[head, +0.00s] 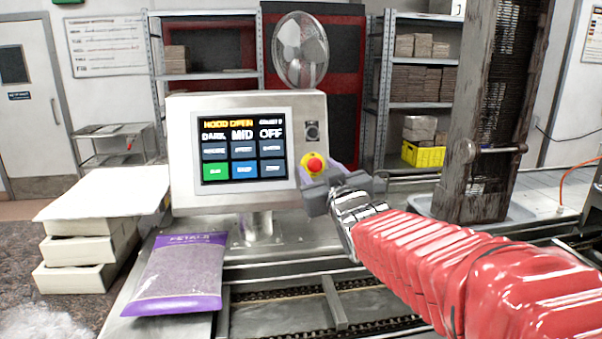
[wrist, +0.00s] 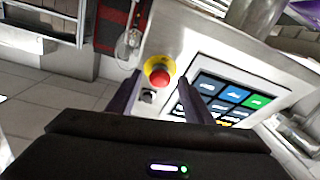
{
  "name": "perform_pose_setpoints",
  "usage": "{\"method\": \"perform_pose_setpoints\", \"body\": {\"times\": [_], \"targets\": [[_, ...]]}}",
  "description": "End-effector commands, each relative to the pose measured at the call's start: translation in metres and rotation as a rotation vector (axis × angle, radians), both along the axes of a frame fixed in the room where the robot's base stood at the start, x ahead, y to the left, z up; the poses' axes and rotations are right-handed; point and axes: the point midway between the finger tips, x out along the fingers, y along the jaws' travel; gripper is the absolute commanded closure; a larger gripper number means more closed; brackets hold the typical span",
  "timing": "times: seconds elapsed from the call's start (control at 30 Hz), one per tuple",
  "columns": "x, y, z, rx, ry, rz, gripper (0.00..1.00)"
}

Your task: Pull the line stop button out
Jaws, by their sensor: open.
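The line stop button (head: 314,165) is a red mushroom head on a yellow surround, at the right side of the control panel's front face (head: 180,150). My gripper (head: 322,180) is in front of the panel at the button, with its jaws open. In the wrist view the red button (wrist: 160,75) shows between and beyond the tips of my two dark fingers (wrist: 158,92). The fingers are apart, one on each side of it. I cannot tell whether they touch the panel or how far they reach around the button.
The panel's screen (head: 243,146) is beside the button, with a dark switch (head: 312,131) above it. A purple bag (head: 175,272) lies in front. A fan (head: 301,50) stands behind the panel. A dark tall conveyor frame (head: 490,120) rises at right.

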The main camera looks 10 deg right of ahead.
Motion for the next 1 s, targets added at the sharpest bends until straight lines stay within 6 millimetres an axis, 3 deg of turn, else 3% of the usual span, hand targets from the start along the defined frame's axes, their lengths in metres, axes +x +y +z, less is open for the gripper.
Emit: {"method": "perform_pose_setpoints", "body": {"times": [0.27, 1.0], "targets": [[-0.010, -0.001, 0.001, 0.000, -0.001, -0.001, 0.54], [-0.090, -0.006, 0.000, 0.000, -0.002, -0.001, 0.54]]}}
